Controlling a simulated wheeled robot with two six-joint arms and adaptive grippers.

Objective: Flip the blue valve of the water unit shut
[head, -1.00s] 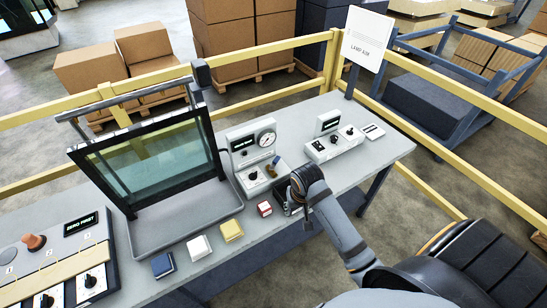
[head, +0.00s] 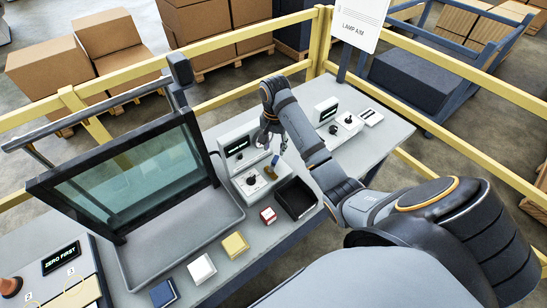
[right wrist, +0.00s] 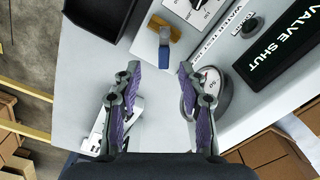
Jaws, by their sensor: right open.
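The water unit (head: 238,183) is a pale box on the table with a knob and a dark label plate. Its blue valve lever (head: 275,160) sits on a brass body (head: 270,173). The right wrist view shows the blue lever (right wrist: 164,56) below the brass body (right wrist: 171,33), beside a plate reading "VALVE SHUT" (right wrist: 290,47). My right gripper (head: 273,144) is over the unit, fingers apart. In the right wrist view its fingertips (right wrist: 159,70) are on either side of the lever's line, with nothing held. Contact cannot be told. My left gripper is not in view.
A framed glass panel (head: 130,175) rises at left. Another control box (head: 340,125) is behind my arm.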

